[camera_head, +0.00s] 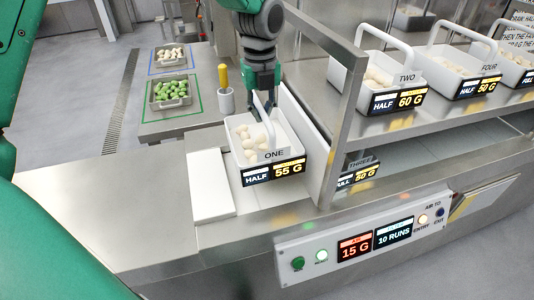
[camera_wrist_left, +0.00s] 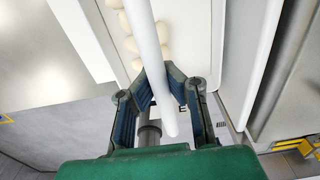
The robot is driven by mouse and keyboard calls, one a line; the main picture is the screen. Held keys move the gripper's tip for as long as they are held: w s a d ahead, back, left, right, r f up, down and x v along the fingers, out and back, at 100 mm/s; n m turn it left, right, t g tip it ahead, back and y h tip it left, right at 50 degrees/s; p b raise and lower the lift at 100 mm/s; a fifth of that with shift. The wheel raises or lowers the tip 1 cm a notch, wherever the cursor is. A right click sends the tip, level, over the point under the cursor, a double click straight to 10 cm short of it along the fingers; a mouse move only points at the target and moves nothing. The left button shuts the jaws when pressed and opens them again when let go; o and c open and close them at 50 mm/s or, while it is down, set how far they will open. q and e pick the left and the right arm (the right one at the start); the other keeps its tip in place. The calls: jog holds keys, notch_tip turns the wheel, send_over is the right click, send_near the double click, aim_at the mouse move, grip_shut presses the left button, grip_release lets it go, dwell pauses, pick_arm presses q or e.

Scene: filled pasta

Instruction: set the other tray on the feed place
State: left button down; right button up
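The white tray ONE (camera_head: 240,150), with pale filled pasta in it and a tall loop handle, stands on the counter beside a raised white panel. Its label reads HALF, 55 G. My left gripper (camera_head: 264,101) reaches down from above at the handle. In the left wrist view its fingers (camera_wrist_left: 161,80) close in on both sides of the white handle (camera_wrist_left: 164,110), shut on it. A tray of green pasta (camera_head: 172,102) sits in a green outline, and a tray of pale pasta (camera_head: 171,65) in a blue outline. My right gripper is out of view.
White trays TWO (camera_head: 400,70) and FOUR (camera_head: 465,72) stand on the raised shelf at right. THREE's label (camera_head: 357,175) shows below it. A flat white plate (camera_head: 208,184) lies left of tray ONE. A yellow-handled tool stands in a cup (camera_head: 226,101). A panel (camera_head: 362,243) reads 15 G, 10 RUNS.

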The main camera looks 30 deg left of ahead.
pick_arm(q)
send_over(262, 156)
notch_tip(262, 156, down, 4)
jog(key=shift+w+a+f, duration=0.15)
jog(key=shift+f, duration=1.95)
jog(key=c, duration=1.7)
grip_release()
jog(key=shift+f, duration=0.1)
notch_tip(262, 156, up, 12)
jog(key=shift+r, duration=0.15)
